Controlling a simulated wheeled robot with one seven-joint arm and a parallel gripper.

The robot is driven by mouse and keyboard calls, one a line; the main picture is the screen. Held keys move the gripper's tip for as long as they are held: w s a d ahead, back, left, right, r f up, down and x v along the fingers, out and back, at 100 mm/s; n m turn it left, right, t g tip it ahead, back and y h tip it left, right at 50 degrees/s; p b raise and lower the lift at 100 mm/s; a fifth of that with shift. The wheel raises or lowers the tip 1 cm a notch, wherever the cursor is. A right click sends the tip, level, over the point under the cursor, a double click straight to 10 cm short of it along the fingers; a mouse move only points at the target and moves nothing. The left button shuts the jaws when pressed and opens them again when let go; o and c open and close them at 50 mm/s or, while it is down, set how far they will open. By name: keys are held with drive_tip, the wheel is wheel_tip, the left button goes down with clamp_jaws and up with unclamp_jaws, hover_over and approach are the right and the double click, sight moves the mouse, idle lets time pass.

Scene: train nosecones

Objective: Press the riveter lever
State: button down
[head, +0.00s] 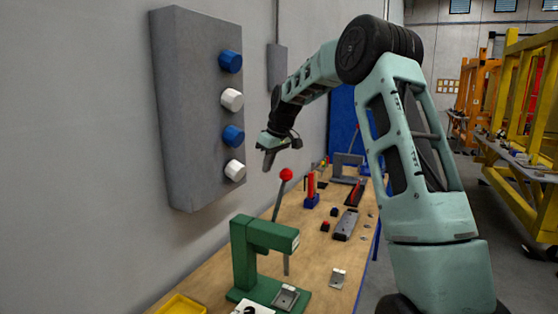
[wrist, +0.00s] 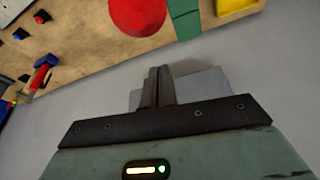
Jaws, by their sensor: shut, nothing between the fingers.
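The green riveter (head: 243,262) stands on the near part of the wooden workbench. Its grey lever (head: 279,200) rises upright, leaning slightly right, to a red ball knob (head: 286,174). My gripper (head: 267,167) is shut and empty, a little left of and above the knob in the head view, fingers pointing down. In the wrist view the shut fingers (wrist: 159,72) are below the large red knob (wrist: 137,12), apart from it in the picture. Part of the green riveter (wrist: 185,15) shows beside the knob. The lever shaft is hidden there.
A grey wall panel (head: 190,110) with blue and white knobs is close to my gripper on the left. The workbench (head: 215,285) holds a yellow tray (head: 182,304), a metal plate (head: 338,278), a red and blue tool (head: 311,190) and a grey press (head: 347,163) farther back.

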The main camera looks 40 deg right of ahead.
drive_tip(key=s, duration=0.1)
drive_tip(key=s+p, duration=0.1)
drive_tip(key=s, duration=0.2)
drive_tip(key=shift+d+r, duration=0.1)
drive_tip(key=shift+d, duration=0.25)
